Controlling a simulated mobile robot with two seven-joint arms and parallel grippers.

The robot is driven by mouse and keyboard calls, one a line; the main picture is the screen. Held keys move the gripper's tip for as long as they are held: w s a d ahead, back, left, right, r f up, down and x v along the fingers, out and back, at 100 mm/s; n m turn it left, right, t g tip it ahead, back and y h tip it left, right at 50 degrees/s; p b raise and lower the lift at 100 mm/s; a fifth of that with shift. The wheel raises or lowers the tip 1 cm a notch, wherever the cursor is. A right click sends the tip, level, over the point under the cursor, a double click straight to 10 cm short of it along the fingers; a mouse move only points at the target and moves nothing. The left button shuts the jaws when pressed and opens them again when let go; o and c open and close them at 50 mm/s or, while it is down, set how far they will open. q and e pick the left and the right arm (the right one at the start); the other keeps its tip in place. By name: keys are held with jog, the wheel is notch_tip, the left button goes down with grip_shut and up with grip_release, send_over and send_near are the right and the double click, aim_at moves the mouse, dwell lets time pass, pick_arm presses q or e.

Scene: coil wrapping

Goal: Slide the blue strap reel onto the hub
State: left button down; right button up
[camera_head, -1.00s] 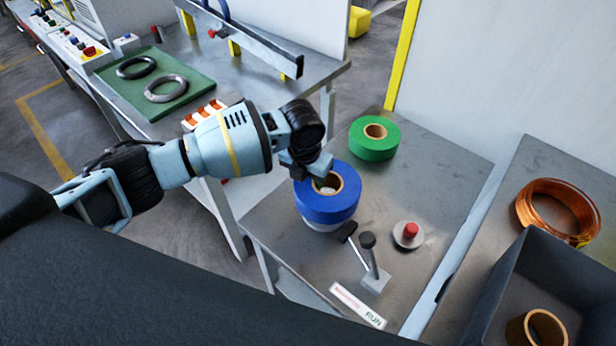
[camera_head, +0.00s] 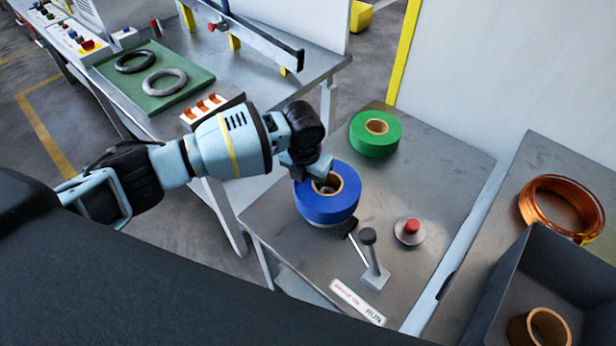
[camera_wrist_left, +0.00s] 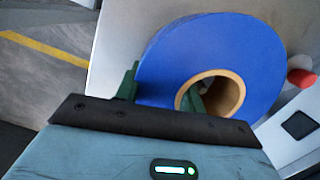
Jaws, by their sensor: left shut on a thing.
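The blue strap reel (camera_head: 328,206) has a tan cardboard core and is near the front left of the metal table. My left gripper (camera_head: 318,174) is shut on the reel's ring at its upper-left side, one finger at the core. In the left wrist view the blue reel (camera_wrist_left: 225,65) fills the middle, with green fingers (camera_wrist_left: 160,90) on either side of its ring. A little pale material shows below the reel in the head view, and a grey piece shows inside the core. The hub is mostly hidden by the reel. My right gripper is not in view.
A green reel (camera_head: 375,134) lies behind the blue one. A lever (camera_head: 372,262) and a red button (camera_head: 410,230) stand to the right and front. A grey bin (camera_head: 545,275) and copper coil (camera_head: 562,208) are further right.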

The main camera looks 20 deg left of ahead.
pick_arm(q)
jog(key=shift+w+f+b, duration=0.1)
jog(key=shift+f+b, duration=0.2)
jog(key=shift+f, duration=0.45)
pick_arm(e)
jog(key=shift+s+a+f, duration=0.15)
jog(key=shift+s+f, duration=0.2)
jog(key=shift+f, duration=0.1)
pick_arm(q)
jog(key=c, duration=0.8)
grip_release()
jog(key=shift+c, duration=0.2)
jog(key=shift+o, duration=0.2)
jog(key=shift+s+f, duration=0.2)
jog(key=shift+f, duration=0.05)
jog(key=r, duration=0.7)
jog(key=shift+s, duration=0.25)
jog(key=shift+a+r+p, duration=0.2)
jog(key=shift+r+p, duration=0.1)
jog(key=shift+r, duration=0.3)
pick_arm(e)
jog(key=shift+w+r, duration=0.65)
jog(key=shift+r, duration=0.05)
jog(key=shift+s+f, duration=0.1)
